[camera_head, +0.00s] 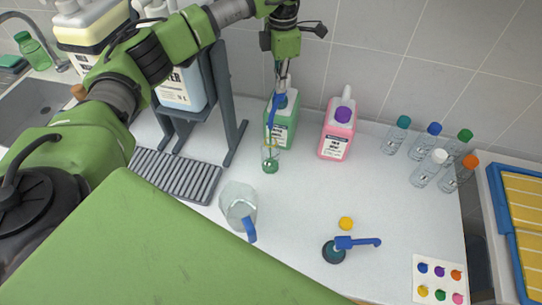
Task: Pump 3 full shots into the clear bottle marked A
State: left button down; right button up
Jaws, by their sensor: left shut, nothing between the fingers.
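My left gripper (283,80) is shut with nothing between its fingers, pointing down at the top of the pump on a green bottle (284,130). Whether the fingertips touch the pump head I cannot tell. The pump's blue spout (273,107) angles down and left over a small clear bottle (270,160). That bottle is open and upright in front of the green one, with green liquid in its lower part. No letter A is readable on it. My right gripper is not in view.
A pink bottle (338,131) with a purple cap stands to the right. A clear jug (237,204), a loose blue pump (356,242) and a yellow cap (346,223) are in front. Several capped clear bottles (428,168) stand right. A grey drip rack (177,175) is left.

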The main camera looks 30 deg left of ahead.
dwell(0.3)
pick_arm(q)
jog(key=shift+r+p, duration=1.8)
jog(key=shift+r, duration=0.75)
jog(key=shift+f, duration=0.15)
jog(key=shift+f+b, duration=1.6)
jog(key=shift+f, duration=1.05)
jog(key=shift+r, duration=0.1)
